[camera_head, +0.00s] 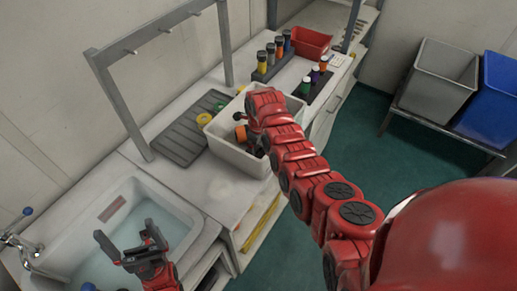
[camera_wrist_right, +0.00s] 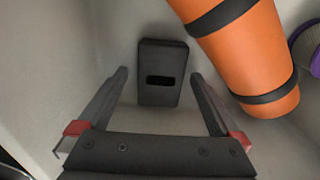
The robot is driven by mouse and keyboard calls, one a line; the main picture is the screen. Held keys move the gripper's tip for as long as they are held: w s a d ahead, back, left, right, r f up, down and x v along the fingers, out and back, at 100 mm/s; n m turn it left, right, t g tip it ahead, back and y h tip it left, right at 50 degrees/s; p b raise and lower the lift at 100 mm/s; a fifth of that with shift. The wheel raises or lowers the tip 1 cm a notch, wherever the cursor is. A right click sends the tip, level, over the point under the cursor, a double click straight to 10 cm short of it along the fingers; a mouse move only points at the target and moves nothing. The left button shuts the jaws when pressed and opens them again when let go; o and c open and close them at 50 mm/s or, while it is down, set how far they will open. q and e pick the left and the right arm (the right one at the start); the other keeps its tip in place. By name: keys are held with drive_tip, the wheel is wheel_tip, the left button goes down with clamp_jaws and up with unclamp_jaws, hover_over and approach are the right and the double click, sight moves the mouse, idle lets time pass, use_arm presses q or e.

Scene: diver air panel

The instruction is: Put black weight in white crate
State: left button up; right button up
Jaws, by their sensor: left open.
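The white crate (camera_head: 222,150) stands on the counter, right of the sink. My right arm reaches into it, and its gripper is mostly hidden in the head view. In the right wrist view my right gripper (camera_wrist_right: 160,76) is open. The black weight (camera_wrist_right: 162,92), a dark block with a slot, lies on the crate's pale floor, seen between the spread fingers. No finger clearly touches it. An orange cylinder with black bands (camera_wrist_right: 245,50) lies right of it in the crate. My left gripper (camera_head: 126,236) is open and empty over the sink.
A water-filled sink (camera_head: 95,240) is at lower left. A grey ribbed mat (camera_head: 183,142) lies behind the crate. Racks of small bottles (camera_head: 272,66) and a red bin (camera_head: 310,42) stand farther along. A purple-rimmed item (camera_wrist_right: 308,45) is at the crate's right side.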

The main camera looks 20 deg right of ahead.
sight(259, 150)
drive_tip(key=shift+r, duration=0.1)
drive_tip(key=shift+w+r+b, duration=0.1)
drive_tip(key=shift+r+b, duration=0.2)
drive_tip(key=shift+r, duration=0.35)
wheel_tip(259, 150, up, 5)
drive_tip(key=shift+f+b, duration=0.1)
drive_tip(key=shift+b, duration=0.8)
wheel_tip(259, 150, up, 6)
drive_tip(key=p, duration=0.3)
drive_tip(key=shift+f, duration=0.1)
